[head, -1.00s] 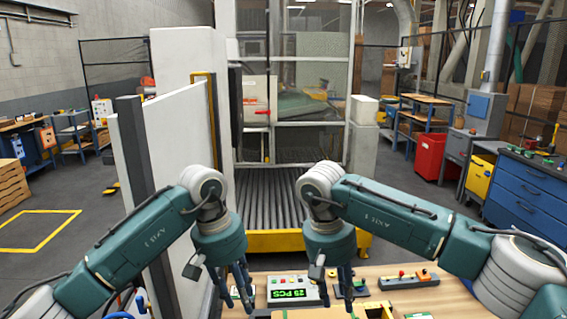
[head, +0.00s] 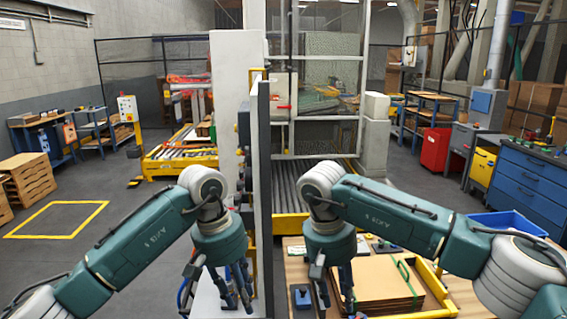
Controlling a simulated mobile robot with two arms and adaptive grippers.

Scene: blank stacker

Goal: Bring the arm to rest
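My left gripper (head: 232,290) hangs fingers down at the lower middle, left of a tall panel's edge. Its dark fingers look spread apart with nothing between them. My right gripper (head: 334,287) hangs fingers down over the left part of a wooden bench (head: 297,268). Its fingers also look spread and empty. A stack of brown flat blanks (head: 385,282) with green straps lies on the bench, just right of the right gripper. The fingers hide part of the bench behind them.
A tall thin panel (head: 263,190) stands edge-on between the grippers. A blue bin (head: 508,225) stands at the right. A roller conveyor (head: 180,155) with a yellow frame is at the back left. Open floor with a yellow marked square (head: 58,220) lies at the left.

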